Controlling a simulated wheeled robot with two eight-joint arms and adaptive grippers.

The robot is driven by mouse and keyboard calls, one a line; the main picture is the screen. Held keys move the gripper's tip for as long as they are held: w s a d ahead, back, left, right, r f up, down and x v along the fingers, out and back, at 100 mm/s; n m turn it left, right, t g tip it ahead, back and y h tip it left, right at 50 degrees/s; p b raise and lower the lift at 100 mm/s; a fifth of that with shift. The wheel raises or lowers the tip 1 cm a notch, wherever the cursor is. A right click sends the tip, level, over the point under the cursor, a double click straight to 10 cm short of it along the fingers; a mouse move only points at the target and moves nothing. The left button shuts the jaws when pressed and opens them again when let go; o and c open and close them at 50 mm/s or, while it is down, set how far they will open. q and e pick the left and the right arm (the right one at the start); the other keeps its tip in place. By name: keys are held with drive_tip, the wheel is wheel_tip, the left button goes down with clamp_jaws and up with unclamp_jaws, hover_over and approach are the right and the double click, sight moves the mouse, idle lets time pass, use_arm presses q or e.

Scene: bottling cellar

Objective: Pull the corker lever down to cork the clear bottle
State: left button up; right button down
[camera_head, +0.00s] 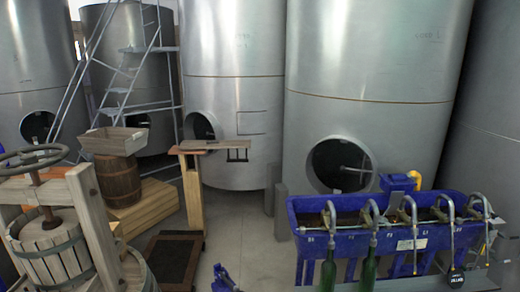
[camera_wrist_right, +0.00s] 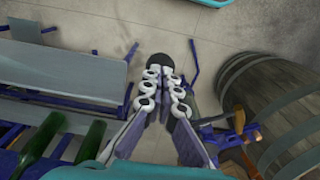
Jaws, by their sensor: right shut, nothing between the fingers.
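My right gripper (camera_wrist_right: 160,66) is in the wrist view, its fingers pointing away with the tips together and nothing between them. Blue metal parts (camera_wrist_right: 218,134) with an orange-brown piece show just right of the fingers, beside a barrel; they look like part of the corker, but the fingers hide some of it. A blue piece (camera_head: 223,279) at the bottom of the head view may be the same device. I cannot make out the lever clearly, or whether the gripper touches it. I see no clear bottle. My left gripper is not in view.
A blue filler trough (camera_head: 420,243) with curved spouts stands at right, with green bottles (camera_head: 369,268) under it. A wooden press (camera_head: 58,240) stands at left. A wooden barrel (camera_wrist_right: 275,100) is close on the wrist view's right. Floor (camera_head: 245,230) is open mid-view.

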drive_tip(key=shift+s+f, duration=0.1)
drive_tip(key=shift+f, duration=0.2)
drive_tip(key=shift+f, duration=0.1)
drive_tip(key=shift+d+f+b, duration=0.1)
drive_tip(key=shift+f+b, duration=1.25)
drive_tip(key=shift+b, duration=0.1)
drive_tip(key=shift+r, duration=0.1)
drive_tip(key=shift+r, duration=0.1)
wheel_tip(320, 180, up, 9)
drive_tip(key=p, duration=0.7)
